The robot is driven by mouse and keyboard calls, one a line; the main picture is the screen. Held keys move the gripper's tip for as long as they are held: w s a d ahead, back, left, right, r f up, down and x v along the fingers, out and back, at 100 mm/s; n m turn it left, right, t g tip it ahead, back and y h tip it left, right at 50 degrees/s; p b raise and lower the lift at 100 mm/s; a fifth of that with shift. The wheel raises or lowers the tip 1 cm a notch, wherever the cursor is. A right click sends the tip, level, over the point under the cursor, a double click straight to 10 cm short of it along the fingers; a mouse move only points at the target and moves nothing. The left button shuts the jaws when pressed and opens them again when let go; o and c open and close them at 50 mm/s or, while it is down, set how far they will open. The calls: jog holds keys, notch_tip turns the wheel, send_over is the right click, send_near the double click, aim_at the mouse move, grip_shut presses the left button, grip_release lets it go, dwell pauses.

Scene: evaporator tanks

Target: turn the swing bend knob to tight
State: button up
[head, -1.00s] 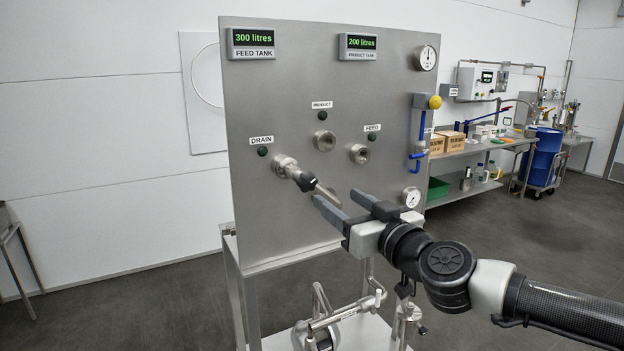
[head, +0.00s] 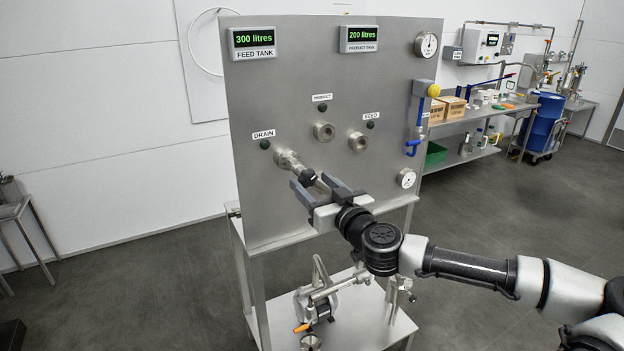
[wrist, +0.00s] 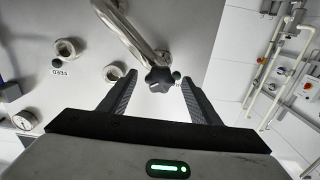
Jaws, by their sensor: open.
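The swing bend (head: 287,160) is a steel pipe fixed at the DRAIN port on the grey panel. Its black star-shaped knob (head: 307,176) sits at the port end and is partly hidden by my gripper in the head view. My gripper (head: 312,182) is open in front of the panel. In the wrist view, the knob (wrist: 158,79) shows between the two dark fingers, near their tips, with a gap on each side. The curved bend pipe (wrist: 124,28) runs up and left from it there. I cannot tell whether the fingers reach the knob's depth.
The PRODUCT port (head: 323,131) and FEED port (head: 358,141) are open stubs to the right. A blue-handled valve (head: 413,148) and gauge (head: 406,178) are at the panel's right edge. A steel shelf with pump fittings (head: 320,297) lies below.

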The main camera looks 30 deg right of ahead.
jog(key=shift+w, duration=0.55)
jog(key=c, duration=1)
